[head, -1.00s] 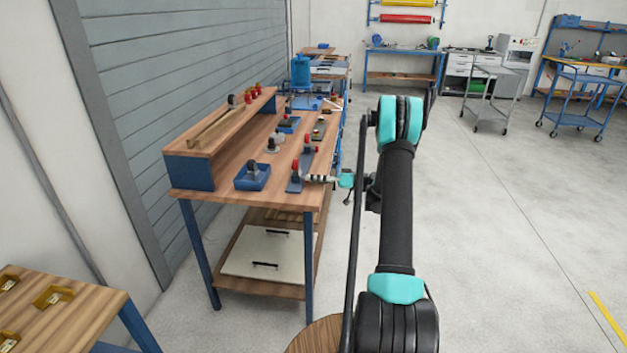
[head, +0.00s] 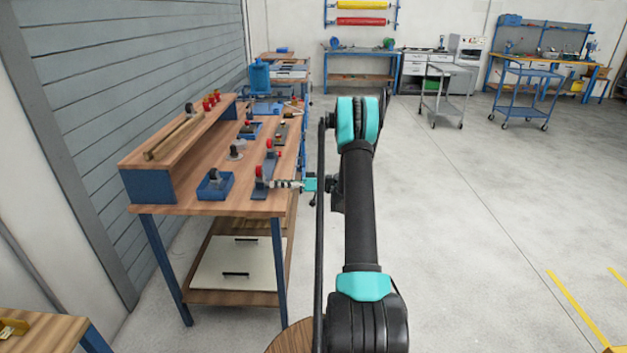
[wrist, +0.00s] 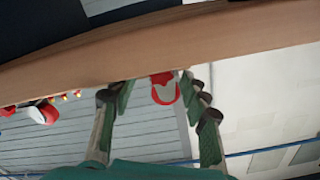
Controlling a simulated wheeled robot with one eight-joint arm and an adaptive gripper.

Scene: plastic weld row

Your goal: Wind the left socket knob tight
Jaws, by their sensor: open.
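A red knob (wrist: 164,90) sits between my two open fingers in the wrist view, close to the fingertips; contact cannot be made out. In the head view my gripper (head: 274,184) reaches the front right edge of the workbench, beside an upright fixture with a red knob (head: 258,170). A second red-knobbed fixture (head: 270,145) stands farther back. Another red part (wrist: 45,112) shows at the left of the wrist view. Which knob is the left socket's cannot be told from these frames. The wrist view shows my gripper (wrist: 153,93) with its fingers apart and dark tips.
The wooden workbench (head: 190,208) carries a blue tray with a dark-knobbed part (head: 215,185), a grey knobbed part (head: 236,150) and a raised shelf (head: 150,172). A grey shutter (head: 130,100) is behind it. Open floor (head: 450,230) lies to the right.

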